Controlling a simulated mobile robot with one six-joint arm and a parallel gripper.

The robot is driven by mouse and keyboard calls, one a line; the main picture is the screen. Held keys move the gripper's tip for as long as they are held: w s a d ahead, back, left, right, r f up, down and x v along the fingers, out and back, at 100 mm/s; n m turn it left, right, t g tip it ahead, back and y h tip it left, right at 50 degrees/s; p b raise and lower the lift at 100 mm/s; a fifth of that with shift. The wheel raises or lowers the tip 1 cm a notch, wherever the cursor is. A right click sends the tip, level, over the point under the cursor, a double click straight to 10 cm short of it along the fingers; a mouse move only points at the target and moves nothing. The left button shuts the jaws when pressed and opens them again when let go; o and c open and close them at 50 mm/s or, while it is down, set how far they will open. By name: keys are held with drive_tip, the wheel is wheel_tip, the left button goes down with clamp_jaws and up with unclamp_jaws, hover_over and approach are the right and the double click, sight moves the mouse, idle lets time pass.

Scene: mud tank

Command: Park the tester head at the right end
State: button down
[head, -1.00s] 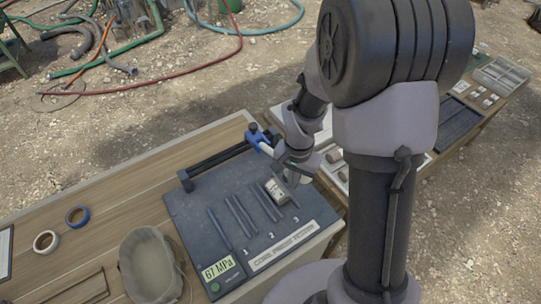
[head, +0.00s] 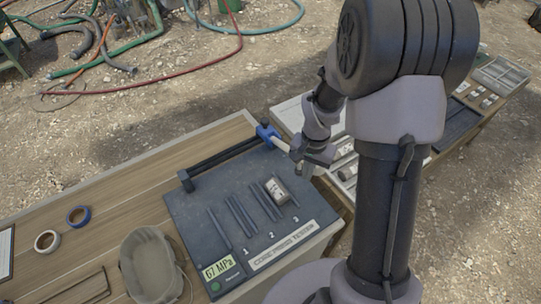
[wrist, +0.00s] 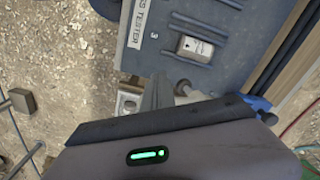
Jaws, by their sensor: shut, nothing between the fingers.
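The core press tester is a dark grey board (head: 190,218) on the wooden table, with a black rail (head: 222,162) along its back. The blue tester head (head: 266,132) is at the rail's right end, and its pale handle (head: 281,145) points toward my gripper. My gripper (head: 307,168) is shut and empty just right of the board, close to the handle's end; I cannot tell whether they touch. In the wrist view its shut fingers (wrist: 156,92) are beside a round knob (wrist: 183,87), and a blue part of the head (wrist: 258,102) shows partly behind my gripper body.
A pale core piece (head: 276,190) lies at slot 3 and also shows in the wrist view (wrist: 195,48). The display (head: 218,267) reads 67 MPa. A bucket (head: 152,262) and two tape rolls, blue (head: 78,215) and white (head: 47,241), are at left. Core trays stand at right, partly behind my arm.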

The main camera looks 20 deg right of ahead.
wheel_tip(320, 180, up, 10)
drive_tip(key=a+p, duration=0.2)
drive_tip(key=p, duration=0.4)
drive_tip(key=shift+s, duration=0.3)
idle(0.4)
